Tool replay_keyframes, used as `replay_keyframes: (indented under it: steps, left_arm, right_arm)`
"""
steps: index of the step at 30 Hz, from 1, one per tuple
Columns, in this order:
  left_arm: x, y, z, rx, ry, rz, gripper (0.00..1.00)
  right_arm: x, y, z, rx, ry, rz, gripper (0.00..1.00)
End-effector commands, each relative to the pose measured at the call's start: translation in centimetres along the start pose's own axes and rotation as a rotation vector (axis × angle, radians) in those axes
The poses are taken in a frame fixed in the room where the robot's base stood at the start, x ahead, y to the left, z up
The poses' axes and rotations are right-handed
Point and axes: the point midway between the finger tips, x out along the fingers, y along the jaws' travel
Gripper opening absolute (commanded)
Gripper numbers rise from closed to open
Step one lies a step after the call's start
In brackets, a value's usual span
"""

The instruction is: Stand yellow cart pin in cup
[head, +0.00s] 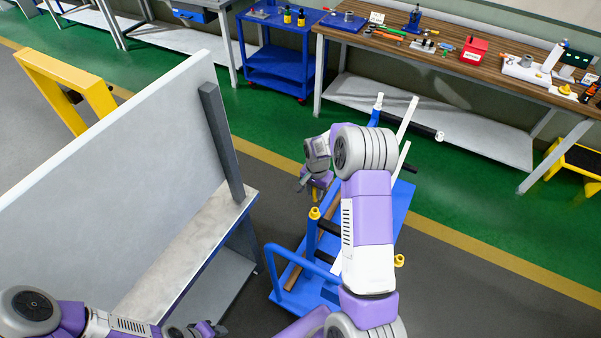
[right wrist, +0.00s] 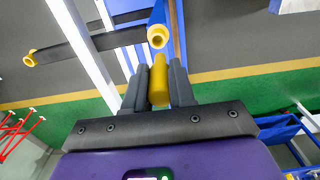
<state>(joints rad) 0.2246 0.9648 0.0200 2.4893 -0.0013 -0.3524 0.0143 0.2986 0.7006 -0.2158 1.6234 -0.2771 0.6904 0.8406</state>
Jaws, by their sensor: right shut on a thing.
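The yellow cart pin (right wrist: 159,80) is between the two dark fingers of my right gripper (right wrist: 159,92), which is shut on it. In the head view the pin (head: 315,193) hangs under my right gripper (head: 313,184), over the blue cart (head: 402,200). The yellow cup (head: 315,213) sits on top of a blue post of the cart, just below the pin in the picture. In the right wrist view the open cup (right wrist: 157,37) lies beyond the pin's tip, apart from it. My left gripper (head: 207,329) is low in the head view, its jaw opening unclear.
Another yellow end (head: 399,261) sits on a black bar of the cart. White and black profiles stand on the cart. A grey panel (head: 120,130) over a metal bench is at left. A wooden workbench (head: 450,62) with tools stands behind.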

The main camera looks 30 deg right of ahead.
Motion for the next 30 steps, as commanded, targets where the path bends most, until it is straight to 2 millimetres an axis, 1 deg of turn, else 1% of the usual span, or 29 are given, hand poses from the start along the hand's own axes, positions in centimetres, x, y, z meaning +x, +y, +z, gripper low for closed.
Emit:
replay_keyframes:
  steps: [12,17,23,30]
  left_arm:
    - [0.0,0.0,0.1,-0.001,-0.002,0.0,0.43]
    - [0.3,-0.1,0.1,0.0,-0.001,0.0,0.43]
    - [1.3,-0.5,0.0,0.0,-0.001,0.0,0.43]
    - [3.0,-1.2,-0.1,0.0,-0.001,0.0,0.43]
  right_arm:
    - [0.0,0.0,0.0,0.0,0.0,0.0,0.0]
    - [0.1,0.0,0.1,0.001,0.0,0.0,0.0]
    - [1.3,0.0,0.1,0.001,0.0,0.001,0.0]
    - [3.5,0.1,0.1,0.001,0.001,0.001,0.0]
